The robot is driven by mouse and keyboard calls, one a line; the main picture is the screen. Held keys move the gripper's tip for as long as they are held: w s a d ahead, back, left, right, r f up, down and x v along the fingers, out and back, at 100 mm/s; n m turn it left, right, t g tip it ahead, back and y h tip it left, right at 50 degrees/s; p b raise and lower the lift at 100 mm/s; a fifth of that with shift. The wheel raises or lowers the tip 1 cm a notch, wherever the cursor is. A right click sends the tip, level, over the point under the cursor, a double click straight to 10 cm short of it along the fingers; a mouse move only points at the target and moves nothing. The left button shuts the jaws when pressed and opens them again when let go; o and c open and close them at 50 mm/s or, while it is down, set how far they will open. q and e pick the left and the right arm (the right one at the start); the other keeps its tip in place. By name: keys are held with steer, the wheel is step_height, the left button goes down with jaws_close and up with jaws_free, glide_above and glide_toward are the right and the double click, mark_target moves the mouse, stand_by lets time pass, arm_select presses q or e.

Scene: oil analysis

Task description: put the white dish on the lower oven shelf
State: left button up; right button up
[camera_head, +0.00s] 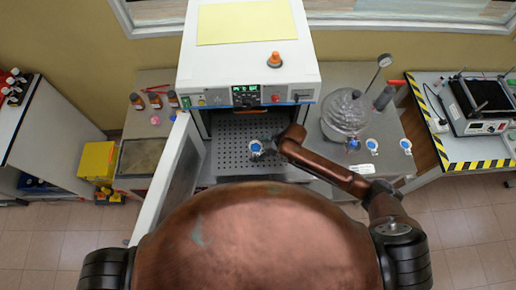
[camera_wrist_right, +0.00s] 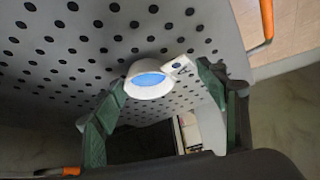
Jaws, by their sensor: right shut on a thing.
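The white dish (camera_head: 255,149) with a blue inside is at the perforated oven shelf (camera_head: 228,160), in front of the open oven (camera_head: 250,50). It also shows in the right wrist view (camera_wrist_right: 148,82), with a small white tab on its side. My right gripper (camera_head: 268,146) reaches in from the right and is shut on the dish, its green fingers (camera_wrist_right: 160,78) on either side. The dish is over or on the holed plate; I cannot tell whether it touches. My left gripper is out of view.
The oven door (camera_head: 172,175) stands open at the left. A glass vessel (camera_head: 345,112) and further blue-and-white dishes (camera_head: 372,145) are on the bench at the right. Brown bottles (camera_head: 155,100) stand left of the oven.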

steer(key=shift+f, duration=0.2)
steer(key=o, duration=1.1)
steer(key=shift+o, duration=0.2)
steer(key=b+v, duration=0.1)
steer(key=v, duration=1.1)
steer(key=shift+r, duration=0.15)
